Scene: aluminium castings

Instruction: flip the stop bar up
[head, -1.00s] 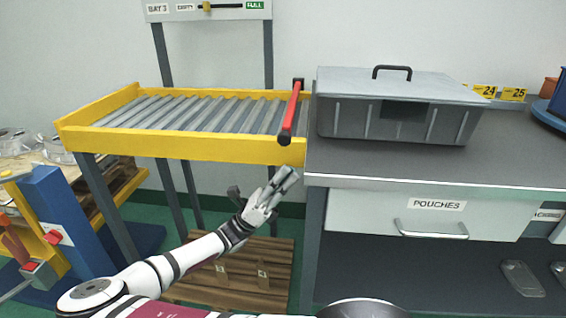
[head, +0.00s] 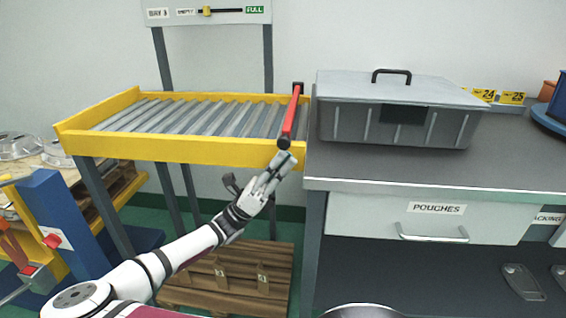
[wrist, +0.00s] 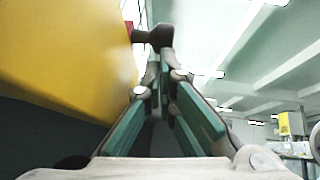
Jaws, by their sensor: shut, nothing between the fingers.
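The stop bar (head: 290,115) is a red bar with black ends at the right end of the yellow-framed roller conveyor (head: 190,150). It lies down, running from the back rail to the front rail. My gripper (head: 286,160) is shut and empty, with its fingertips just under the bar's near black end, in front of the yellow rail. In the wrist view my gripper (wrist: 163,65) points up at the black end (wrist: 155,38) of the bar. The fingertips look very close to it; I cannot tell whether they touch.
A grey lidded box (head: 400,110) stands on the counter (head: 450,178) right of the conveyor. A drawer labelled POUCHES (head: 430,215) is below. A wooden pallet (head: 235,270) lies under the conveyor. A blue post (head: 55,215) stands at left. The conveyor's rollers are bare.

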